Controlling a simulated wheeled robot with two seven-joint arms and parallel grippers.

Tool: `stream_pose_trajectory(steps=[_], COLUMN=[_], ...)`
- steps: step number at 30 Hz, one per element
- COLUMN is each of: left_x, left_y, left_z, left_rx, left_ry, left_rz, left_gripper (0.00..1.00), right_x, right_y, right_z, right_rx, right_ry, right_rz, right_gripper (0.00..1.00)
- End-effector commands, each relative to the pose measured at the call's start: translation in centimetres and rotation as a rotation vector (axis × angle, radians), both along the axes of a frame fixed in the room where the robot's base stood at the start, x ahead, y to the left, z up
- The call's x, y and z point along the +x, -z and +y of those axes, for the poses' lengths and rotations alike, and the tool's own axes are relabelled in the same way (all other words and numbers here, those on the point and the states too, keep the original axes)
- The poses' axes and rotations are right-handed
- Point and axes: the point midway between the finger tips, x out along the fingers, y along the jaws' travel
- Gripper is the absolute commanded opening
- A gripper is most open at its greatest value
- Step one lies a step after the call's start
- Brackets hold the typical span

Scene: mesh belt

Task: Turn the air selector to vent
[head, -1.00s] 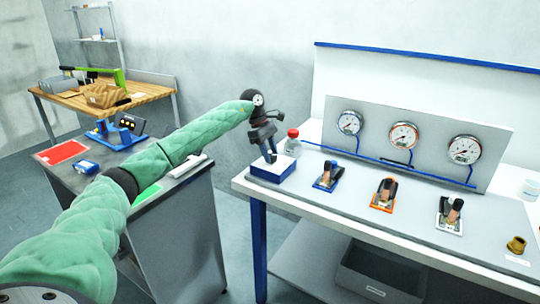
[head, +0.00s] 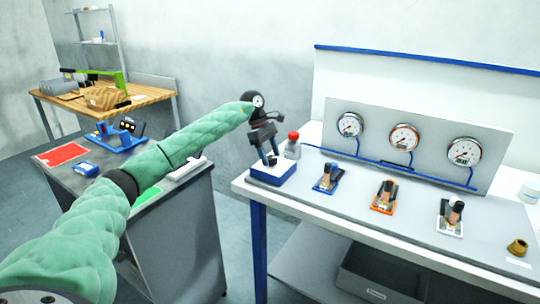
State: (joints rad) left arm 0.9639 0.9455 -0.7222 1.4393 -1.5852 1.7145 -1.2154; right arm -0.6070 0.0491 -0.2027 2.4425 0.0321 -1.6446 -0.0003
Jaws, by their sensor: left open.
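My left gripper (head: 270,160) is open, pointing down over a white-topped blue box (head: 273,177) at the left end of the white bench. Its two fingers are apart, and their tips are at or just above the top of the box. Whether they touch anything there is too small to tell. No part is clearly marked as the air selector; a small knob on the box could be hidden by the fingers. Three levers stand along the bench on a blue base (head: 327,187), an orange base (head: 383,206) and a white base (head: 449,228). My right gripper is out of view.
A panel (head: 373,141) with three gauges and blue piping stands behind the levers. A brass fitting (head: 517,247) sits at right. A grey cabinet (head: 185,225) is at left, with a floor gap between.

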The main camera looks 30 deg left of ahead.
Motion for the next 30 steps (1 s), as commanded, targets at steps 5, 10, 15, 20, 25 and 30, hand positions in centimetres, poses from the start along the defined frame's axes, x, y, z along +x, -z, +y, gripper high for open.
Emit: stream_pose_trajectory(steps=[5,10,15,20,25,30], left_x=[0.1,0.1,0.1,0.1,0.1,0.1], left_y=[-1.8,-4.3,-6.1,-6.9,-7.0,-7.0], left_z=[0.9,1.9,2.6,2.9,3.0,3.0], left_rx=[0.001,0.000,0.000,0.000,0.000,0.000], left_ry=[-0.002,-0.001,-0.001,-0.001,0.000,0.000], left_rz=[-0.004,-0.003,-0.002,-0.002,-0.001,-0.001], left_gripper=[0.59,0.59,0.59,0.59,0.59,0.59], right_x=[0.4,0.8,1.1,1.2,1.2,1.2], right_y=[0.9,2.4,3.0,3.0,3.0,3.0], right_z=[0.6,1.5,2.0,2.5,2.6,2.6], right_rx=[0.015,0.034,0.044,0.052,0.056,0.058], right_ry=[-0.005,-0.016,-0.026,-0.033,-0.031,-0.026], right_rz=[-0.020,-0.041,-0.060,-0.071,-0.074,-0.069], right_gripper=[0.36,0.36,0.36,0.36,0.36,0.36])
